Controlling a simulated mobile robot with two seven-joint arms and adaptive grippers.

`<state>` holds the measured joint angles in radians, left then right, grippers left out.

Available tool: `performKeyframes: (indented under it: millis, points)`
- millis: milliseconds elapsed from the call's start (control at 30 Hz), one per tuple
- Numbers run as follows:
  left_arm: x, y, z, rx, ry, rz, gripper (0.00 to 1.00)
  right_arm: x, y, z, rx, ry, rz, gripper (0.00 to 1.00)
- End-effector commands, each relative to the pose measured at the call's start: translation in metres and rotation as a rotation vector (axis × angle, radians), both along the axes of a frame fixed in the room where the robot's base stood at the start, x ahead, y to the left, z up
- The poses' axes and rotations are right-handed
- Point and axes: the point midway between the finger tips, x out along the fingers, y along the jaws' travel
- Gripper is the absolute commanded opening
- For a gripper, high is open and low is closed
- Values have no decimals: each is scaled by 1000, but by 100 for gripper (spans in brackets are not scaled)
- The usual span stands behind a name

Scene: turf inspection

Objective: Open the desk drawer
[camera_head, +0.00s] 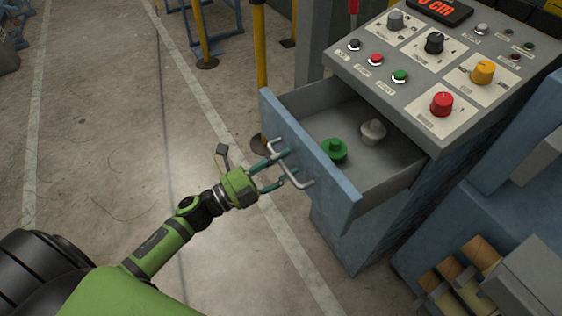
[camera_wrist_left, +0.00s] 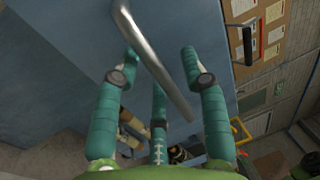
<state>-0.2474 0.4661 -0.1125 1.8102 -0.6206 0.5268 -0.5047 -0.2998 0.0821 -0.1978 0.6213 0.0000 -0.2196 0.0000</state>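The desk drawer (camera_head: 310,158) is pulled well out of the grey-blue control desk in the head view. Its blue front carries a metal bar handle (camera_head: 301,177). A green knob (camera_head: 334,150) and a grey knob (camera_head: 373,131) lie inside. My left gripper (camera_head: 287,164) is at the handle, with its teal fingers spread. In the left wrist view, the handle (camera_wrist_left: 155,60) runs diagonally between the parted fingers (camera_wrist_left: 160,60); I see no clear grip, and contact is hard to tell. My right gripper is not in view.
The desk top (camera_head: 395,112) holds several knobs, buttons and a red display (camera_head: 440,10). Yellow posts (camera_head: 258,50) stand behind. The concrete floor left of the drawer is clear.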

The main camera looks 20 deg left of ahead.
Motion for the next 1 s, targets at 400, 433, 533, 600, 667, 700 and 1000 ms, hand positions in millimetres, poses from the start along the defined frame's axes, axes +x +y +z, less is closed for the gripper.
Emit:
performKeyframes:
  millis: [400, 433, 533, 600, 667, 700, 1000]
  points:
    - [-15, 12, -5, 0, 5, 1, 43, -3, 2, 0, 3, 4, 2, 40]
    - [-20, 16, -6, 1, 5, 2, 43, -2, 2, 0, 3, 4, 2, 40]
    - [-37, 28, -11, 0, 6, 1, 43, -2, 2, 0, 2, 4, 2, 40]
    - [-49, 38, -13, 1, 7, 1, 43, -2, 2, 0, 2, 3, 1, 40]
    - [-59, 46, -16, 0, 7, 2, 43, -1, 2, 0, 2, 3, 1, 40]
    - [-65, 50, -17, 1, 5, 2, 43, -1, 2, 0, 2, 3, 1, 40]
    - [-92, 71, -22, 1, 1, 0, 43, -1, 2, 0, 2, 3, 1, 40]
